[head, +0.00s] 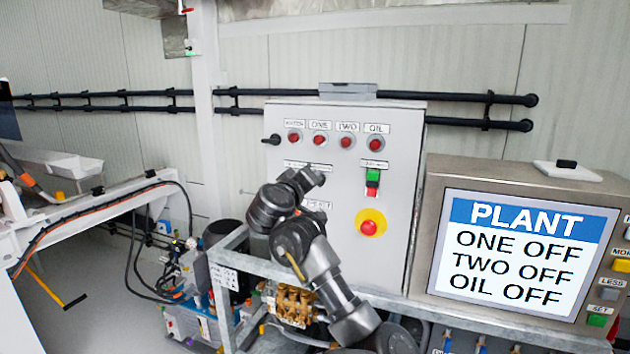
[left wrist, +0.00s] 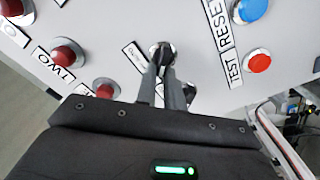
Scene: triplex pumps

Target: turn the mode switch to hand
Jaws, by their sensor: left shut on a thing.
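The grey control cabinet (head: 400,240) stands in the middle of the head view. My left gripper (head: 312,178) is at its front face, below the row of red lamps, and hides the mode switch there. In the left wrist view, the black switch knob (left wrist: 163,52) is between the fingertips of my left gripper (left wrist: 166,75), which is shut on it. A small label (left wrist: 134,56) sits beside the knob, too small to read. I cannot tell which position the knob points to. My right gripper is not in view.
Red lamps (head: 319,140) line the cabinet top. A green and red switch (head: 373,182) and a red emergency button (head: 368,227) on yellow are right of my gripper. A screen (head: 520,255) reads PLANT, ONE OFF, TWO OFF, OIL OFF. A rail frame and pump (head: 292,305) lie below.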

